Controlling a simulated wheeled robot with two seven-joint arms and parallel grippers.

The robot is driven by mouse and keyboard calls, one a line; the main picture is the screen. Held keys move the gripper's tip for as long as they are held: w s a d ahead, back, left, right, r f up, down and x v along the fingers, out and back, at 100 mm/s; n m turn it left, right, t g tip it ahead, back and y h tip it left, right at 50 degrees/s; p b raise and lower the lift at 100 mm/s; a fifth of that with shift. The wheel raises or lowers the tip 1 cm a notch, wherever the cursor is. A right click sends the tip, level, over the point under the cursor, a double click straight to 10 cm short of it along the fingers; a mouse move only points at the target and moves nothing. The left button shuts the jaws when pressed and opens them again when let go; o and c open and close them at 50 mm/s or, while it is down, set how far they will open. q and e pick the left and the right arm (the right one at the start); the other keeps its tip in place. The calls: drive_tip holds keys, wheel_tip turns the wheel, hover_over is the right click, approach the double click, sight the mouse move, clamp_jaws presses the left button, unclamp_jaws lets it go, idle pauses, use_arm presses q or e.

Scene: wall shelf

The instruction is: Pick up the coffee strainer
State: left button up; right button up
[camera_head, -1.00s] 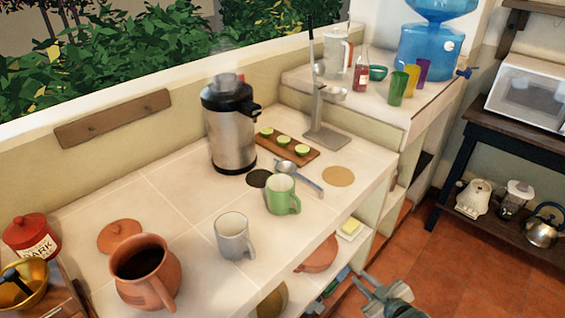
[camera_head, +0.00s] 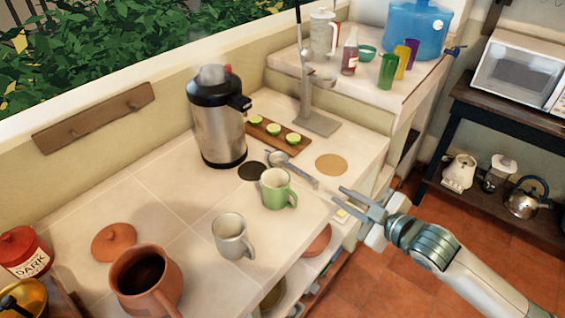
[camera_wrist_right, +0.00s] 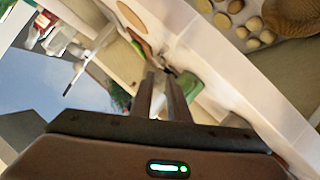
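A grey metal long-handled scoop (camera_head: 290,167), which looks like the coffee strainer, lies on the tiled counter. Its round bowl is towards the kettle-like flask and its handle points to the counter's front right edge. A pale green mug (camera_head: 277,188) stands just in front of it. My right gripper (camera_head: 337,195) is open and empty, with a small gap between its fingers. It is to the right of the handle end, beside the counter edge, and apart from the strainer. In the right wrist view the two fingers (camera_wrist_right: 163,85) point towards a green shape; the strainer is not clear there. My left gripper is out of view.
A steel flask (camera_head: 218,125) stands behind the strainer, near a wooden board (camera_head: 272,135) with lime halves and a metal stand (camera_head: 318,123). A grey mug (camera_head: 232,238) and a clay jug (camera_head: 145,285) are to the left. A round cork mat (camera_head: 331,164) lies to the right.

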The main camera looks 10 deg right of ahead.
drive_tip(key=p, duration=0.3)
approach(302, 172)
drive_tip(key=x, duration=0.4)
drive_tip(key=shift+s+d+f, duration=0.1)
drive_tip(key=shift+f, duration=0.2)
drive_tip(key=shift+w+a+r+p, duration=0.1)
drive_tip(key=shift+w+a+p, duration=0.15)
drive_tip(key=shift+w+p, duration=0.3)
drive_tip(key=p+x, duration=0.1)
drive_tip(key=x, duration=0.2)
drive_tip(key=shift+r, duration=0.1)
drive_tip(key=shift+w+a+f+p, duration=0.3)
drive_tip(key=shift+w+a+p, duration=0.05)
drive_tip(key=shift+w, duration=0.1)
clamp_jaws()
